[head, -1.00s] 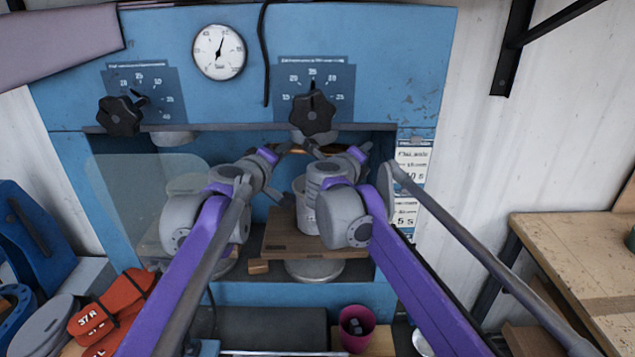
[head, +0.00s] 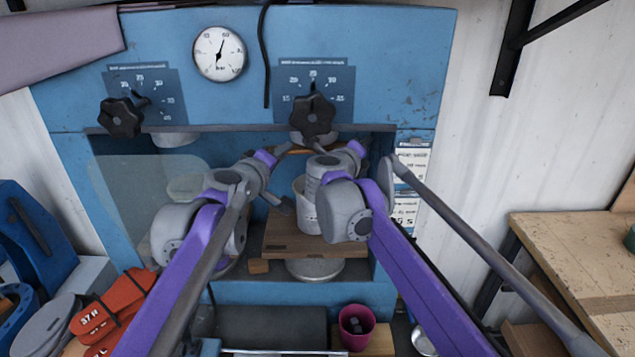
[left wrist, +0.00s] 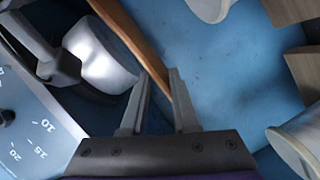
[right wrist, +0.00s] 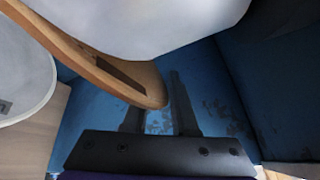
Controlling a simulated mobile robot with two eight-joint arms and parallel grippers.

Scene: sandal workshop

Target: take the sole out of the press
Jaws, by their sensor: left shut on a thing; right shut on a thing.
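The sole (head: 322,150) shows as a thin tan-brown strip high in the press (head: 75,160), under the right-hand knob. In the left wrist view it is a brown edge (left wrist: 128,33) running between the fingers of my left gripper (left wrist: 160,95), which is shut on it. In the right wrist view the sole (right wrist: 75,50) has a dark patch, and its rounded end lies between the fingers of my right gripper (right wrist: 155,95), also shut on it. A pale rounded form (right wrist: 150,20) is right against the sole there; I cannot tell if they touch. My wrists hide much of the sole in the head view.
Below is a wooden board (head: 290,243) on a round metal base, with a white cylinder (head: 303,208). A clear panel (head: 125,195) stands at the left of the opening. Black knobs (head: 120,117) hang above. Red soles and a purple cup (head: 356,325) lie in front.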

